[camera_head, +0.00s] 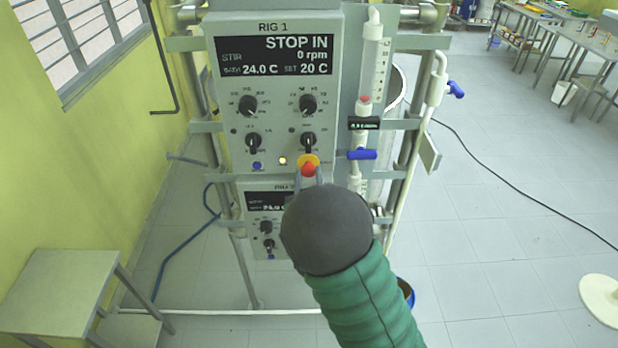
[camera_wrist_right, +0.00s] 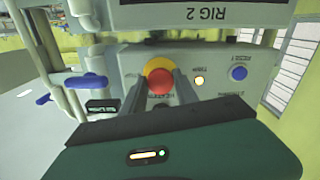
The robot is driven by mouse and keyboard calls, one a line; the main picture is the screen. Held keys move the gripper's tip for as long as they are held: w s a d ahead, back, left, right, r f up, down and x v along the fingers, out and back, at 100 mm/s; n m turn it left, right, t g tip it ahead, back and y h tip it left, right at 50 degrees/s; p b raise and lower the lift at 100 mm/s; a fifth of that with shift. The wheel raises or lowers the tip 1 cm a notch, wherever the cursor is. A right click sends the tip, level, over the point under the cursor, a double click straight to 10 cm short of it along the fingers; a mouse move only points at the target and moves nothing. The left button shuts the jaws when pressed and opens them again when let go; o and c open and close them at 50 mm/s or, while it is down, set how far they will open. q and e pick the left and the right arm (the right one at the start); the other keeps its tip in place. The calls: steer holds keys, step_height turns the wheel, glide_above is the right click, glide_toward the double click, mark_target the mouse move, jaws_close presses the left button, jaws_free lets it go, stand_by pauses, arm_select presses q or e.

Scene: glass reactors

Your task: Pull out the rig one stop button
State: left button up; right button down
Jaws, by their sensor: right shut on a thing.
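The rig one stop button is a red knob (camera_head: 308,170) on a yellow round base (camera_head: 308,159) at the lower right of the RIG 1 panel (camera_head: 232,150). The display (camera_head: 272,56) reads "STOP IN" and "0 rpm". My right gripper (camera_head: 307,177) reaches it from below and is shut on the knob. In the right wrist view the red knob (camera_wrist_right: 160,81) sits between the two fingers of my right gripper (camera_wrist_right: 161,88), with the yellow base (camera_wrist_right: 158,64) behind. My left gripper is not in view.
A lit yellow lamp (camera_head: 283,160) and a blue button (camera_head: 257,165) sit left of the stop button. A blue valve handle (camera_head: 362,154) is close on its right. The RIG 2 panel (camera_head: 257,205) is below. A small table (camera_head: 62,290) stands at left.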

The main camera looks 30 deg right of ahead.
steer(key=c, duration=1.3)
jaws_free()
steer(key=shift+o, duration=1.3)
steer(key=shift+a+r, duration=0.1)
steer(key=shift+o, duration=0.6)
steer(key=shift+s+a+r, duration=0.15)
steer(key=shift+s, duration=0.2)
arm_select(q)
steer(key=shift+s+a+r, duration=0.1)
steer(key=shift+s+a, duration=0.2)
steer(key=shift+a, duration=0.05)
arm_select(e)
steer(key=shift+a, duration=0.1)
